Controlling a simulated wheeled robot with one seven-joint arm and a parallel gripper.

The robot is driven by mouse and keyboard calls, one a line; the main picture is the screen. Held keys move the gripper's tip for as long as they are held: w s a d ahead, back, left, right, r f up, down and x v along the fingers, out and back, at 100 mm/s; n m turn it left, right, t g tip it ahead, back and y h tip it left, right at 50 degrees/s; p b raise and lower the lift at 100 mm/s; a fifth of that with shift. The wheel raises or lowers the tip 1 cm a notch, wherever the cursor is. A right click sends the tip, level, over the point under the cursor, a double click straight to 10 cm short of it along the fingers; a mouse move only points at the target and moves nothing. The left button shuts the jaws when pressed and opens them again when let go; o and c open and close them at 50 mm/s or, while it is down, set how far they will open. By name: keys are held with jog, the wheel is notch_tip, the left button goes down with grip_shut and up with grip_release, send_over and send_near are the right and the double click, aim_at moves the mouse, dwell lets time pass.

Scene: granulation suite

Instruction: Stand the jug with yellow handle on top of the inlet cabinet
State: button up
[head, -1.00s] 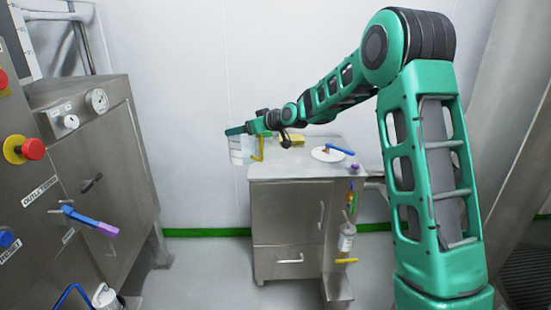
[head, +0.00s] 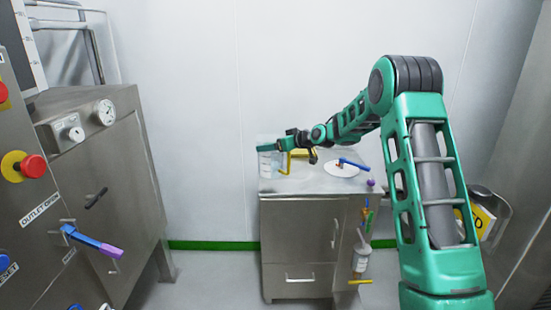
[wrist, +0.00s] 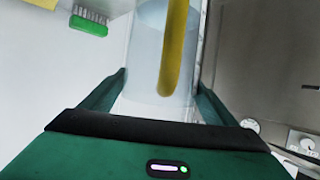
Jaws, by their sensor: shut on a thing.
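The clear jug with a yellow handle (head: 268,163) is upright at the left end of the low steel cabinet's top (head: 310,183) in the head view. I cannot tell whether its base touches the top. My gripper (head: 270,149) is shut on the jug near its upper part. In the wrist view the jug's pale wall (wrist: 147,55) and yellow handle (wrist: 172,50) sit between my green fingers (wrist: 160,92). No readable label shows which cabinet is the inlet cabinet.
A white plate (head: 341,170) with a blue-handled tool lies on the low cabinet's top, right of the jug. A large steel cabinet with gauges (head: 104,112) stands at left, with a projecting blue-purple handle (head: 92,240). A green brush (wrist: 88,25) shows in the wrist view. Floor lies between the cabinets.

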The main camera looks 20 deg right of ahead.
jog(key=shift+w+d+f, duration=0.15)
jog(key=shift+d+f, duration=0.1)
jog(key=shift+f, duration=0.6)
jog(key=shift+w+d+f, duration=0.1)
jog(key=shift+d+f, duration=0.2)
jog(key=shift+f, duration=0.5)
jog(key=shift+w+d+f, duration=0.15)
jog(key=shift+d+f, duration=0.1)
jog(key=shift+f, duration=0.6)
jog(key=o, duration=2)
jog(key=shift+f, duration=0.15)
jog(key=shift+s+d+r, duration=0.15)
jog(key=shift+r, duration=0.1)
jog(key=v, duration=1.1)
jog(key=shift+s+d, duration=0.1)
jog(key=shift+s, duration=0.2)
